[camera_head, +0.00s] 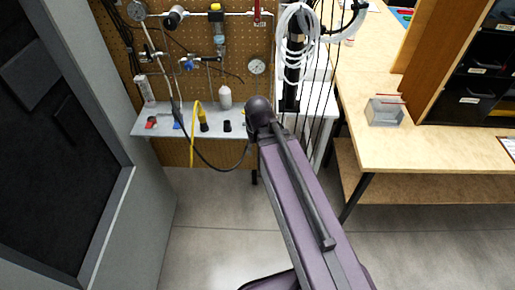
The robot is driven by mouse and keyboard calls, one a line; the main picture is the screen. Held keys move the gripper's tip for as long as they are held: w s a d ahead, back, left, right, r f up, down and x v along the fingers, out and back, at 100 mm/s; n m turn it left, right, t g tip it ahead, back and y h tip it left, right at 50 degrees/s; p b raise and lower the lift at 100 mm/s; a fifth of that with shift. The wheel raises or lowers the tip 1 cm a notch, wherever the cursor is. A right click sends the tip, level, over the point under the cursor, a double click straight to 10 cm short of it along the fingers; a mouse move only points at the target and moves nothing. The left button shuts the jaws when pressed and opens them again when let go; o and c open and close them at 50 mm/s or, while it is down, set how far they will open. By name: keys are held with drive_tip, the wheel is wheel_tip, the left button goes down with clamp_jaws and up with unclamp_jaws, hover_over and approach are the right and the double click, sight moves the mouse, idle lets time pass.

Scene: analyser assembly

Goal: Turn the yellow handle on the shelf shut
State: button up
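A grey shelf (165,125) is fixed to a brown pegboard wall, left of the middle. Small fittings stand on it. One, a yellow-topped piece with a dark base (203,122), stands near the shelf's middle beside a yellow tube (190,130) that hangs over the front edge. A small yellow bit also shows at the shelf's right end, partly hidden by my arm. I cannot tell for certain which of these is the handle, or how it is turned. My purple arm rises from the bottom right to a dark rounded joint over the shelf's right end. My gripper does not show.
Pipes, a gauge (257,66) and a red handle (257,12) are on the pegboard (240,85). White coiled tubing (297,22) and black cables hang right of the shelf. A wooden bench (400,150) stands right, a grey cabinet left. Floor in front is clear.

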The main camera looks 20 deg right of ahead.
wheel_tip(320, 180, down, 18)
drive_tip(key=b, duration=1.7)
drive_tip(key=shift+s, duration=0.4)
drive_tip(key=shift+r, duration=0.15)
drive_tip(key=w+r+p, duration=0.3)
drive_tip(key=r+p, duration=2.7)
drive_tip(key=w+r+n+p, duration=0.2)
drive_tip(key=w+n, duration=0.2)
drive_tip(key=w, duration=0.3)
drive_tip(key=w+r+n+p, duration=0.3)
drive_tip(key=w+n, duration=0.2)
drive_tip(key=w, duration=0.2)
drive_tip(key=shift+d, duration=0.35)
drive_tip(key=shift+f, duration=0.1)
